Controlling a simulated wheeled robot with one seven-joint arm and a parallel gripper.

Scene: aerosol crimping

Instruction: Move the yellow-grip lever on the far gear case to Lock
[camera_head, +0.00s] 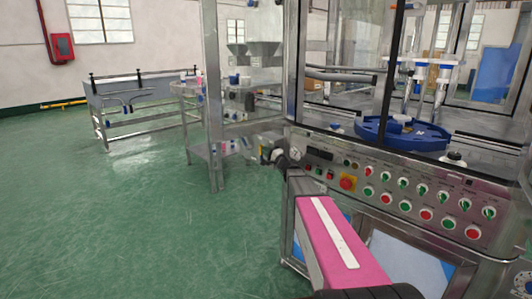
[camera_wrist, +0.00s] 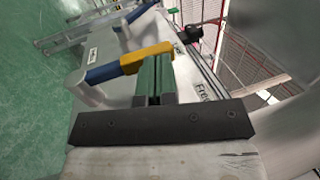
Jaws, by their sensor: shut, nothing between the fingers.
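The yellow-grip lever (camera_wrist: 146,58) shows in the wrist view, with a blue shaft (camera_wrist: 103,74) running to a grey round hub (camera_wrist: 84,89) on a pale case top (camera_wrist: 125,93). It points right and slightly up; its tip is beside a small label I cannot read. A label reading "Free" (camera_wrist: 203,90) is to the right, and another label, seemingly "Lock" (camera_wrist: 92,55), is at upper left. My gripper (camera_wrist: 156,78) has green fingers shut, with nothing between them, right by the yellow grip. I cannot tell whether they touch it. The lever is not discernible in the head view.
A second blue lever (camera_wrist: 127,30) with its own hub is beyond. A dark knob (camera_wrist: 188,34) is near the case edge. In the head view, a machine with a button panel (camera_head: 420,190) stands at right, a steel table (camera_head: 183,92) behind, and open green floor (camera_head: 130,220) at left.

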